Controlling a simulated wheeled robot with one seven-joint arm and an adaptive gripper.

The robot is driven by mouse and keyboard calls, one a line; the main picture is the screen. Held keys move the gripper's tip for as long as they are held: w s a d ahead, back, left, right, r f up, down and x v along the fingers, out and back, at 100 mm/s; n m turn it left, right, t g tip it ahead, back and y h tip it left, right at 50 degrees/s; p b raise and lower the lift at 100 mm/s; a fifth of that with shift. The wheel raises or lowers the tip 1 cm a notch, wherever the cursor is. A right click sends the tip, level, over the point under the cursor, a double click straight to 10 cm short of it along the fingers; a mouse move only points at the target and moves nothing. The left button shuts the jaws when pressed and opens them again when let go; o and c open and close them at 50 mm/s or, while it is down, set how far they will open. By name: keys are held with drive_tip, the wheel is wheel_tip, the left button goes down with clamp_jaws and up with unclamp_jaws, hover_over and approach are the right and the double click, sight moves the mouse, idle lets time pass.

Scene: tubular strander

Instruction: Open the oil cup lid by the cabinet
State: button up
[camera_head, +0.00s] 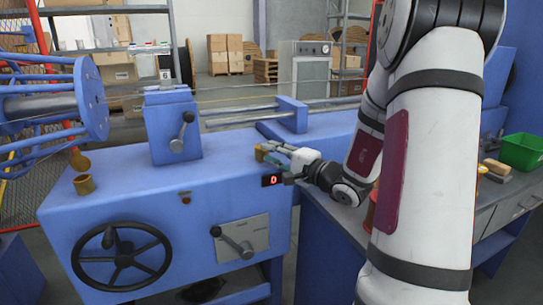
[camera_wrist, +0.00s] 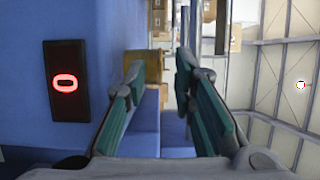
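A brass oil cup (camera_head: 84,185) stands on the left end of the blue cabinet top (camera_head: 130,195). A rounded brass piece (camera_head: 80,161) shows just behind and above it; I cannot tell whether it is the raised lid. My gripper (camera_head: 270,152) is at the cabinet's right end, far to the right of that cup. Its teal fingers stand apart in the wrist view (camera_wrist: 158,75). A small yellow-brown piece (camera_head: 260,152) shows at the fingertips. In the wrist view a brass-coloured shape (camera_wrist: 153,64) lies beyond the left fingertip, partly hidden; I cannot tell whether they touch.
A red-digit display (camera_head: 271,180) sits on the cabinet front, close to my gripper. A handwheel (camera_head: 121,257) and a lever (camera_head: 236,243) stick out of the front. A blue block with a crank (camera_head: 173,125) rises from the top. A green bin (camera_head: 521,151) is at the right.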

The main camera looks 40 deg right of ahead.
drive_tip(key=shift+w, duration=0.35)
clamp_jaws()
drive_tip(key=shift+r+p, duration=0.2)
drive_tip(key=shift+p, duration=0.1)
